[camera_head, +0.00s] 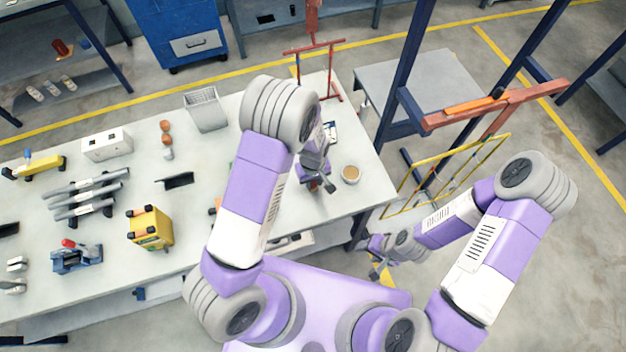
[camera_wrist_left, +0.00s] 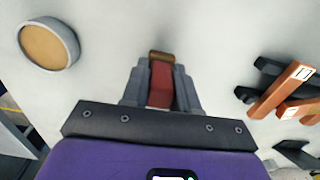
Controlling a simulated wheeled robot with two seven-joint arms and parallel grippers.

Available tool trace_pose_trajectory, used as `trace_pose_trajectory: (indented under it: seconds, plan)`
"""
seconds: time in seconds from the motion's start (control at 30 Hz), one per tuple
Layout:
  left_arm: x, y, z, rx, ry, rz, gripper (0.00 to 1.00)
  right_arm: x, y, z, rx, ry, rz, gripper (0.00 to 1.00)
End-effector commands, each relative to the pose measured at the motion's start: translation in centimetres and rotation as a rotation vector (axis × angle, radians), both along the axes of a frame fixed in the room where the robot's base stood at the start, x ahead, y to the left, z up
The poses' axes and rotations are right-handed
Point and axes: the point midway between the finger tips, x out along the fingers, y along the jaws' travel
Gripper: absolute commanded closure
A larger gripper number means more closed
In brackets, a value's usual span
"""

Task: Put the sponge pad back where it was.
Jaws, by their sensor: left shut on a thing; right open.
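My left gripper (camera_head: 322,184) is over the right end of the bench. In the left wrist view, the left gripper (camera_wrist_left: 161,80) is shut on a small dark red block with a tan-brown end, which looks like the sponge pad (camera_wrist_left: 160,84). The pad sits between the two grey fingers, and the bench surface shows beyond it. Whether it touches the bench is not clear. In the head view the pad is too small and covered to make out. My right gripper (camera_head: 376,272) is open and empty, off the bench's right front side, low beside my body.
A round grey dish with tan filling (camera_head: 350,174) stands right of the left gripper; it also shows in the wrist view (camera_wrist_left: 75,47). Orange-handled tools (camera_wrist_left: 284,90) lie opposite. A yellow wire rack (camera_head: 440,172) hangs right of the bench. A yellow box (camera_head: 150,228) stands left.

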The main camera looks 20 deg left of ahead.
Motion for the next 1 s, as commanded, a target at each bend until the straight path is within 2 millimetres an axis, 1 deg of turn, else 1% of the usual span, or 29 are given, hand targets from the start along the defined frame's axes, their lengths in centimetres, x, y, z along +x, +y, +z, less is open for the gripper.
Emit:
trace_pose_trajectory:
  seconds: [0.1,0.23,0.27,0.4,0.67,0.77,0.87,0.97,1.0]
  plan:
    - [0.0,0.0,0.0,0.000,0.000,0.000,1.00,0.0,0.0,0.0,0.000,0.000,0.000,0.45]
    - [0.0,0.0,-0.4,0.000,0.000,0.000,1.00,0.0,0.0,-0.4,0.000,0.000,0.000,0.45]
    - [0.0,0.0,-0.3,0.000,0.000,0.000,0.68,0.0,0.0,-0.3,0.000,0.000,0.000,0.45]
    - [0.0,0.0,-0.3,0.000,0.000,0.000,0.47,0.0,0.0,-0.3,0.000,0.000,0.000,0.45]
    - [0.0,0.0,-0.2,0.000,0.000,0.000,0.46,0.0,0.0,-0.2,0.000,0.000,0.000,0.45]
    - [0.0,0.0,0.1,0.000,0.000,0.000,0.46,0.0,0.0,0.1,0.000,0.000,0.000,0.45]
    - [0.2,-0.1,1.3,-0.001,-0.006,-0.001,0.46,0.0,0.0,0.1,0.000,0.000,0.000,0.45]
    - [0.2,-0.1,3.3,-0.003,-0.007,-0.001,0.46,0.0,0.0,0.2,0.000,0.000,0.000,0.45]
    - [0.2,-0.1,4.2,-0.003,-0.007,-0.001,0.46,0.0,0.0,0.3,0.000,0.000,0.000,0.45]
